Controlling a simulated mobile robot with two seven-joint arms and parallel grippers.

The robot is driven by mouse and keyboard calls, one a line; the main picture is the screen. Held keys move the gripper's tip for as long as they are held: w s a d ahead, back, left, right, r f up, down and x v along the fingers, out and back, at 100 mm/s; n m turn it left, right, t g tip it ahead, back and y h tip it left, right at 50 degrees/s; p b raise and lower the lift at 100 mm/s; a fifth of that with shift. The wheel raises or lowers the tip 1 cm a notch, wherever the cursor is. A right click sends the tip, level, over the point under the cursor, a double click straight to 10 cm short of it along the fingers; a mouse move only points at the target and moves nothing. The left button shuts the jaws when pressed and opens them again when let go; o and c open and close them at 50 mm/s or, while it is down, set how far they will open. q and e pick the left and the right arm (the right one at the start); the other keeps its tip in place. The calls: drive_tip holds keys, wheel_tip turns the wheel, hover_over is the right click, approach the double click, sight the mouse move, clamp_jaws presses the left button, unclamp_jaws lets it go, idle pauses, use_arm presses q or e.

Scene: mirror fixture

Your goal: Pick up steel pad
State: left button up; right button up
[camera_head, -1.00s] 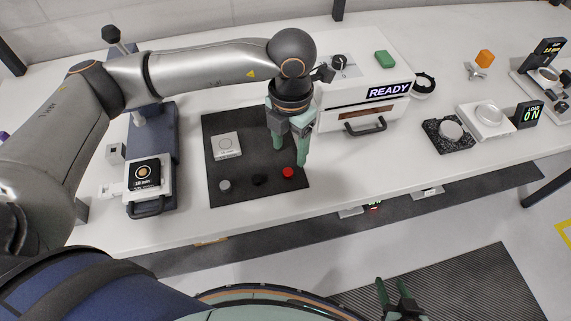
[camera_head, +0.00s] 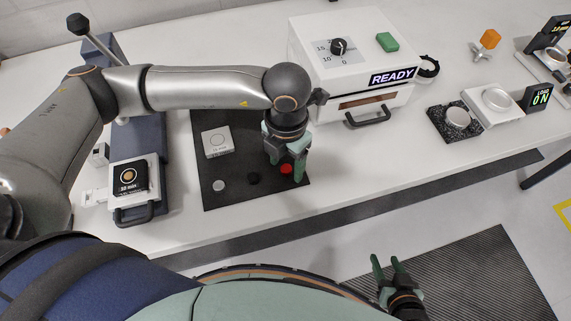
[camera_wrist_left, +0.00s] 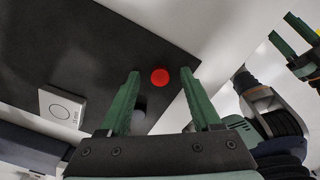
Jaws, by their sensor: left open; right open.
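On the dark mat (camera_head: 238,200) lie a small grey round pad (camera_head: 219,186), which looks like the steel one, a black pad (camera_head: 254,179) and a red pad (camera_head: 286,169). My left gripper (camera_head: 285,171) is open and empty, pointing down at the red pad. In the left wrist view the red pad (camera_wrist_left: 160,77) shows between its fingertips, and a dark disc (camera_wrist_left: 138,112) shows partly behind one finger. I cannot see the grey pad clearly there. My right gripper (camera_head: 385,260) is open and empty, low in front of the table.
A white block with a round mark (camera_head: 216,142) lies on the mat's back left. A press-like device (camera_head: 130,190) stands left of the mat. A white oven marked READY (camera_head: 350,75) stands close behind and right of my left gripper.

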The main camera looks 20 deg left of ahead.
use_arm(q)
drive_tip(key=shift+c, duration=0.3)
clamp_jaws()
drive_tip(key=shift+r, duration=0.1)
idle(0.4)
